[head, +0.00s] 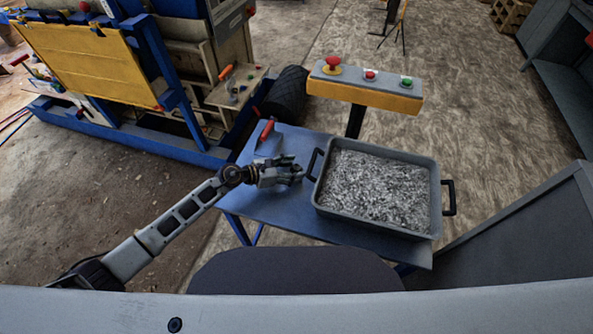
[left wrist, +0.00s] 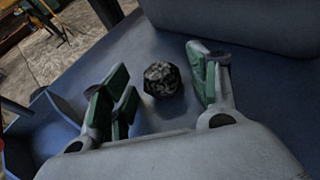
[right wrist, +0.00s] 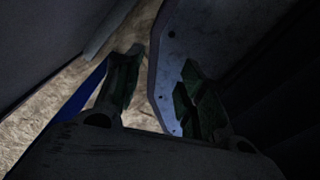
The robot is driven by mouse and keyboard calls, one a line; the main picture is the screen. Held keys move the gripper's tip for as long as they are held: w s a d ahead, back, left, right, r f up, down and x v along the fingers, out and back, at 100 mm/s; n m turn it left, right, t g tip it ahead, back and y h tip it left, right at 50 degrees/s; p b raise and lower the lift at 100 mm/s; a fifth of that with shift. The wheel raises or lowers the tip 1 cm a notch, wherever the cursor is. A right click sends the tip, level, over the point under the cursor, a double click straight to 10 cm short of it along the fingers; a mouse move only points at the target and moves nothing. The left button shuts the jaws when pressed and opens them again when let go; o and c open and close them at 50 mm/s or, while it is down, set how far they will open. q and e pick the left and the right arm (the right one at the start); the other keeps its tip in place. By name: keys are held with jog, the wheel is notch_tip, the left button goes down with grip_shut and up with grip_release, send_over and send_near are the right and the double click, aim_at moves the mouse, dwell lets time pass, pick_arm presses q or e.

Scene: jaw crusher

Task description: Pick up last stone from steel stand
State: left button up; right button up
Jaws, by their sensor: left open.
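One dark, speckled grey stone (left wrist: 162,79) lies on the blue steel stand (head: 265,207), seen in the left wrist view. My left gripper (head: 292,170) is open above the stand, left of the grey tray. In the left wrist view its green-padded fingers (left wrist: 160,98) are on either side of the stone, which lies just beyond or between the tips; contact cannot be made out. In the head view the stone is hidden or too small to tell. My right gripper (right wrist: 155,90) shows in its own dark wrist view with fingers apart and nothing between them.
A grey tray (head: 436,200) with black handles, full of crushed gravel, covers the stand's right part. A red-handled tool (head: 266,132) lies at the stand's far left corner. Behind stands a yellow button box (head: 365,95) with red and green buttons. The blue and yellow crusher (head: 90,60) is back left.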

pick_arm(q)
jog(key=shift+w+d+f, duration=0.1)
jog(key=shift+d, duration=0.1)
jog(key=c, duration=1)
jog(key=shift+c, duration=0.4)
pick_arm(e)
jog(key=shift+w+a, duration=0.1)
